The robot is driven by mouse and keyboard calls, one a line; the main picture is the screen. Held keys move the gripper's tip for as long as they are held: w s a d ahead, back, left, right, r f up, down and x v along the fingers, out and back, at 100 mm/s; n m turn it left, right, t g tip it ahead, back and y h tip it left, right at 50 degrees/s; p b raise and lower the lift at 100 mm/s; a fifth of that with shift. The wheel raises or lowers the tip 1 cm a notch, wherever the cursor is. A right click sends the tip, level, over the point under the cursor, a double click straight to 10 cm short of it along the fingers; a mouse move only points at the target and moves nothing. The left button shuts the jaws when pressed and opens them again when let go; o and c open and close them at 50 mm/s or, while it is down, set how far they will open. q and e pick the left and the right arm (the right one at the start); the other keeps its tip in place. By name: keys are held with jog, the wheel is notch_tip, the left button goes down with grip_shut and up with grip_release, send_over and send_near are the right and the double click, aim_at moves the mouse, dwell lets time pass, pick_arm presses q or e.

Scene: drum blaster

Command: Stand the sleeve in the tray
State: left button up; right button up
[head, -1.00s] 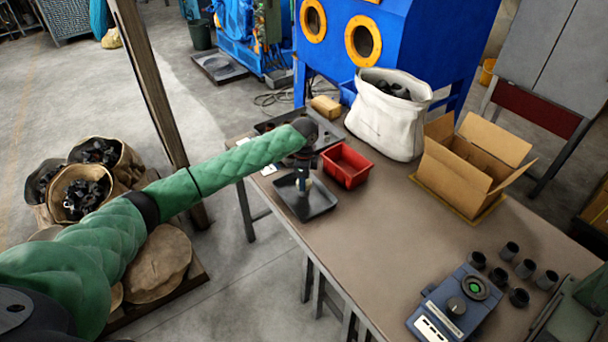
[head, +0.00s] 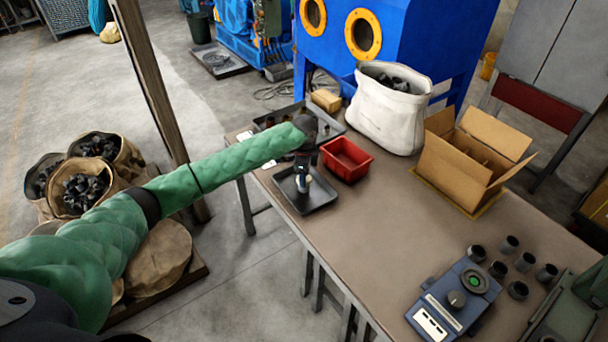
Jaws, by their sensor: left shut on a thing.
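My left gripper (head: 303,178) points down over the small black tray (head: 322,200) near the table's left edge. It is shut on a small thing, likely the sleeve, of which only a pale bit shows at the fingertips. The gripper hides most of it, so I cannot tell whether it touches the tray floor. The bare tray floor shows around it. Several dark sleeves (head: 526,262) stand on the table at the right. My right gripper is not in view.
A red bin (head: 346,160) stands close right of the tray. Behind are a larger dark tray (head: 270,122), a white sack (head: 386,118) and an open cardboard box (head: 452,178). A blue scale (head: 447,302) stands at the front right. The table's middle is clear.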

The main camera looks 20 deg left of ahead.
pick_arm(q)
jog(key=shift+f, duration=0.4)
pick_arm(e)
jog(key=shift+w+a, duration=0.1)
pick_arm(q)
jog(key=o, duration=1.1)
jog(key=shift+o, duration=0.2)
jog(key=shift+r, duration=0.25)
notch_tip(320, 180, up, 7)
jog(key=b, duration=0.2)
jog(key=shift+f+b, duration=0.2)
jog(key=shift+b, duration=0.1)
jog(key=shift+r, duration=0.4)
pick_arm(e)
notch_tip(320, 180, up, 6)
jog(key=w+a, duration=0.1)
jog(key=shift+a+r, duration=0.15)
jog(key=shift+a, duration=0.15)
